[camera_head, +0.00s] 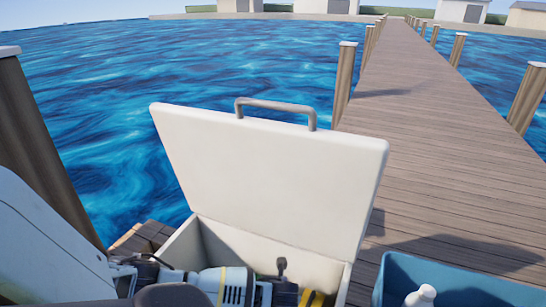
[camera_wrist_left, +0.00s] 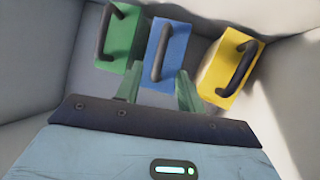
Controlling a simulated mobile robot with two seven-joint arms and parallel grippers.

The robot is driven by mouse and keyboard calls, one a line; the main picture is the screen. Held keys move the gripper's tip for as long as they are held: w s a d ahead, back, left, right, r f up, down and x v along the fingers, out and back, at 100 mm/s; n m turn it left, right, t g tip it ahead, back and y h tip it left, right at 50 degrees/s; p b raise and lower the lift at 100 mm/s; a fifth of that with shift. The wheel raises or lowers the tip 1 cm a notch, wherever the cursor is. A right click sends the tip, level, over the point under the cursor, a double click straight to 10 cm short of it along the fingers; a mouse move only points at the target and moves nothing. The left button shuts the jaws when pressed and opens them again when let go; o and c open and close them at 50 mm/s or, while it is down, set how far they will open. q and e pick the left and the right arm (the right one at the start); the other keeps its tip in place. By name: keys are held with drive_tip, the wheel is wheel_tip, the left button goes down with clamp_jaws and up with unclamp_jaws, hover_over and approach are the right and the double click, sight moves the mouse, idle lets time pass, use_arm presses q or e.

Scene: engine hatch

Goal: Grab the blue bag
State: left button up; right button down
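In the left wrist view the blue bag (camera_wrist_left: 178,40) stands in the white hatch box between a green bag (camera_wrist_left: 122,35) and a yellow bag (camera_wrist_left: 222,70). Each bag has a dark arched handle. My left gripper (camera_wrist_left: 158,78) is open, with its two green fingers apart at the near end of the blue bag. Nothing shows held between them. I cannot tell whether the fingers touch the bag or its handle. In the head view my left arm (camera_head: 232,285) reaches into the box, and the blue bag is hidden there. My right gripper is in neither view.
The hatch's white lid (camera_head: 275,175) stands open behind the box, with a grey handle (camera_head: 275,106) on top. A blue container (camera_head: 440,280) with a white object (camera_head: 420,296) stands at the lower right. A wooden pier (camera_head: 415,110) runs back between posts, with water on the left.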

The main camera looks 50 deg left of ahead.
use_arm(q)
drive_tip(key=shift+b+x, duration=0.3)
drive_tip(key=shift+x, duration=0.6)
drive_tip(key=x, duration=0.1)
drive_tip(key=b+x, duration=0.1)
drive_tip(key=x, duration=0.1)
drive_tip(key=b+x, duration=0.1)
drive_tip(key=shift+w+a, duration=0.25)
drive_tip(key=shift+w, duration=0.1)
drive_tip(key=shift+w+a+f+b, duration=0.1)
drive_tip(key=shift+f+b, duration=0.05)
drive_tip(key=shift+b, duration=0.2)
drive_tip(key=c, duration=0.6)
clamp_jaws()
